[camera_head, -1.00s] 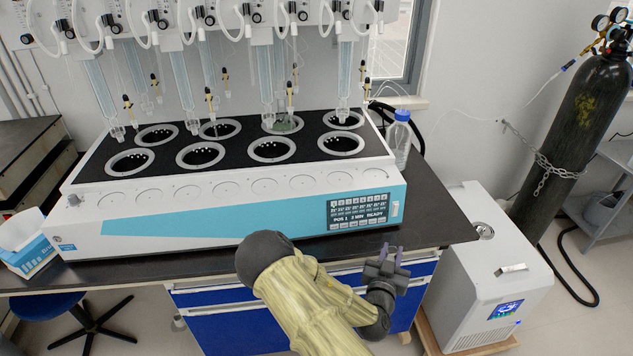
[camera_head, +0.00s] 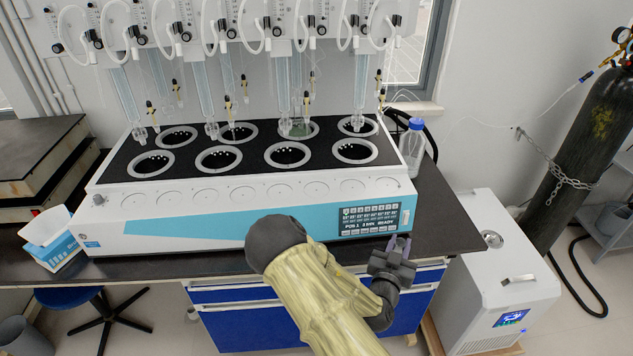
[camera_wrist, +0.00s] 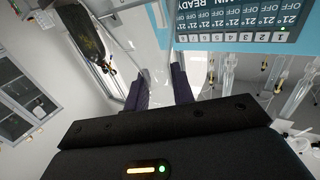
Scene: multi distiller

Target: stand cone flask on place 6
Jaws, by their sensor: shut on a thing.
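The distiller (camera_head: 270,220) is a long white and blue bench unit with two rows of round ringed wells in a black top. Glass columns hang over the back row. My gripper (camera_head: 398,245) is in front of the unit's right end, near the display panel and above the bench's front edge. In the wrist view its dark fingers (camera_wrist: 160,88) are close together, shut on clear glass that is hard to make out. The cone flask's outline cannot be told in the head view. A greenish glass thing (camera_head: 298,130) sits in a back-row well, third from the left.
A clear bottle with a blue cap (camera_head: 416,126) stands at the unit's right end. The display panel (camera_head: 368,220) reads READY. A white chiller (camera_head: 500,280) and a chained black gas cylinder (camera_head: 575,150) stand to the right. A blue and white box (camera_head: 50,240) is at left.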

